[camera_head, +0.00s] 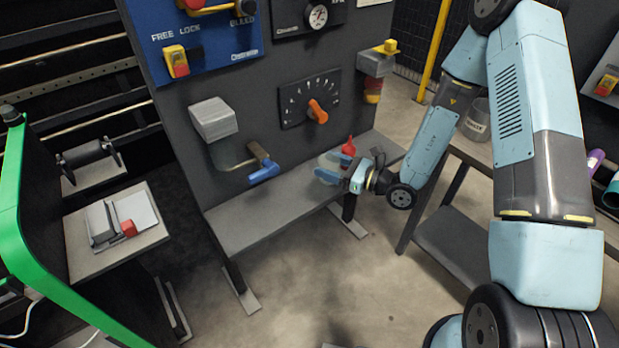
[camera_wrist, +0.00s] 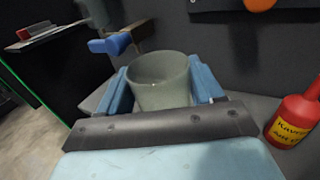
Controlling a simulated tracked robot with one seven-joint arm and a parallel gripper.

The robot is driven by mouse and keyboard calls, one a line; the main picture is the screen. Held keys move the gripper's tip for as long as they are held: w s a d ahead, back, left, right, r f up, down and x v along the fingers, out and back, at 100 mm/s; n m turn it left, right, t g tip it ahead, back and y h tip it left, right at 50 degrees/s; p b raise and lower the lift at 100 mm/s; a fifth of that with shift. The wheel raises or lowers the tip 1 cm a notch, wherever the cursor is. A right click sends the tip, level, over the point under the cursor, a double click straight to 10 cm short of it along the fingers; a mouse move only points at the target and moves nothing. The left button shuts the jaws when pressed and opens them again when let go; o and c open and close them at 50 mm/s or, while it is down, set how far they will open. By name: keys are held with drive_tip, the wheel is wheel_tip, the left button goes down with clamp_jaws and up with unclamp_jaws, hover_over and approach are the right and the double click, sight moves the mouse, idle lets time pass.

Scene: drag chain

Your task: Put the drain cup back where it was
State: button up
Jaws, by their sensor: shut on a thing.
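The drain cup (camera_wrist: 160,84) is a pale grey-green, translucent open cup. It stands roughly upright between the two blue fingers of my gripper (camera_wrist: 163,88) in the wrist view. The fingers are shut on its sides. In the head view my gripper (camera_head: 338,176) is low over the right part of the grey shelf (camera_head: 262,222), and the cup (camera_head: 330,160) is partly hidden behind the fingers. I cannot tell whether the cup's base touches the shelf.
A red bottle with a yellow label (camera_wrist: 296,115) stands close on the right; its red top (camera_head: 348,147) shows in the head view. A blue-handled valve (camera_head: 264,173) juts from the dark panel on the left. The shelf's left part is clear. A side table (camera_head: 452,235) stands at right.

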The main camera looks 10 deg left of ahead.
drive_tip(key=w+a+f, duration=0.1)
drive_tip(key=a+f, duration=0.1)
drive_tip(key=w+a+f, duration=0.4)
drive_tip(key=shift+a+f, duration=0.1)
drive_tip(key=shift+f, duration=0.1)
drive_tip(key=shift+w+a+f, duration=0.2)
drive_tip(key=shift+a+f, duration=0.05)
drive_tip(key=shift+f, duration=0.2)
drive_tip(key=shift+w+a+f, duration=0.2)
drive_tip(key=shift+a+f, duration=0.05)
drive_tip(key=shift+f, duration=1.55)
drive_tip(key=o, duration=1.1)
drive_tip(key=shift+o, duration=0.2)
drive_tip(key=shift+d, duration=0.1)
drive_tip(key=v, duration=1.2)
